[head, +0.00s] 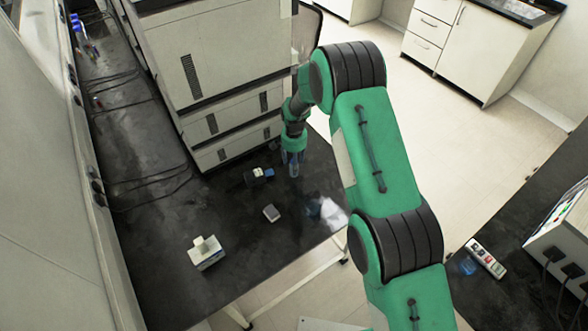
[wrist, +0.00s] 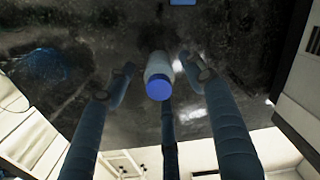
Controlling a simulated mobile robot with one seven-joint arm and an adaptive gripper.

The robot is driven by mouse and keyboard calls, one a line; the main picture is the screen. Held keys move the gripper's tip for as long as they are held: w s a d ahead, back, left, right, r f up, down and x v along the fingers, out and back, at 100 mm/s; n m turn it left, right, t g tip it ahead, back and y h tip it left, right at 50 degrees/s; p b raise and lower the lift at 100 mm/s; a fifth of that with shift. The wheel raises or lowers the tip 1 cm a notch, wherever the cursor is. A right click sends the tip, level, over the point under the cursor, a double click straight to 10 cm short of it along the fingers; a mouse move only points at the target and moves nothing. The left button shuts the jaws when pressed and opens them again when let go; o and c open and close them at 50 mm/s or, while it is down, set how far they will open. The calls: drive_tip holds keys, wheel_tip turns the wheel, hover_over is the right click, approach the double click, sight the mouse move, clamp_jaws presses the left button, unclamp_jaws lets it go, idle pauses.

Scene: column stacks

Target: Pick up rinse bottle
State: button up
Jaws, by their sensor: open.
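The rinse bottle (wrist: 159,72) has a pale body and a round blue cap, and it shows in the wrist view with its cap toward the camera. My gripper (wrist: 156,66) is open, with one blue finger on each side of the bottle and visible gaps between them and it. A dark bar runs below the bottle in the same view. In the head view my gripper (head: 293,165) points down over the dark bench near the cabinet; I cannot make out the bottle clearly there.
A large white cabinet (head: 222,60) rises behind my gripper. Cables lie on the left. The bench front has free room.

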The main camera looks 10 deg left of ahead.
drive_tip(key=shift+f, duration=1.2)
drive_tip(key=c, duration=1.3)
